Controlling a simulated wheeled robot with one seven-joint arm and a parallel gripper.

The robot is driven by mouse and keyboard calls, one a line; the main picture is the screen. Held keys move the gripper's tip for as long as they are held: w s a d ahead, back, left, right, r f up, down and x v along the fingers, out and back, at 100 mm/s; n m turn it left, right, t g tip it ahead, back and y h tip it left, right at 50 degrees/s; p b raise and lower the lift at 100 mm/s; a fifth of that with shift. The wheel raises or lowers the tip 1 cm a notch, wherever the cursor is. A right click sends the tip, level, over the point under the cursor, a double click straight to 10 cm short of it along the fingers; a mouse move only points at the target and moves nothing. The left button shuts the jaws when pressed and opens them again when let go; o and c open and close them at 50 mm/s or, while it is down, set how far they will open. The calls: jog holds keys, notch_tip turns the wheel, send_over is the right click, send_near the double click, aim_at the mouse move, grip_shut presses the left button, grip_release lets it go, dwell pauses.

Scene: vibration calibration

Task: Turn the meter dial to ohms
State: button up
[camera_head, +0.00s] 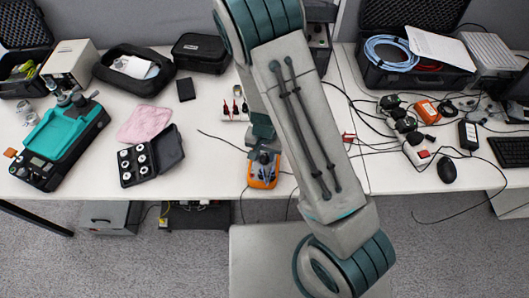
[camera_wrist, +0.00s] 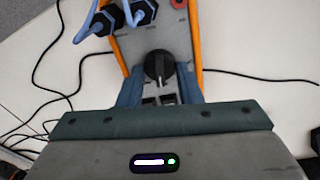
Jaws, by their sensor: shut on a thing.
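The orange-edged meter (camera_head: 263,172) lies on the white table near its front edge, partly covered by my gripper (camera_head: 263,150). In the wrist view the meter (camera_wrist: 128,45) shows its grey face between orange sides, with blue leads plugged in at the far end. Its round black dial (camera_wrist: 158,66) has a raised ridge pointing roughly along the meter. My gripper (camera_wrist: 158,80) has one blue-grey finger on each side of the dial and is shut on it. The dial's markings are too small to read, and the near end of the meter is hidden.
A teal-topped machine (camera_head: 66,135), a pink cloth (camera_head: 146,123) and an open black case of weights (camera_head: 150,157) lie to the left. Cables, a mouse (camera_head: 446,170) and a keyboard (camera_head: 508,150) are to the right. A thin black cable runs beside the meter.

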aim_at(265, 156)
jog(key=m+p, duration=0.1)
jog(key=m, duration=0.5)
dwell(0.6)
jog(key=o, duration=1)
jog(key=shift+c, duration=0.2)
notch_tip(265, 156, up, 14)
jog(key=p, duration=0.2)
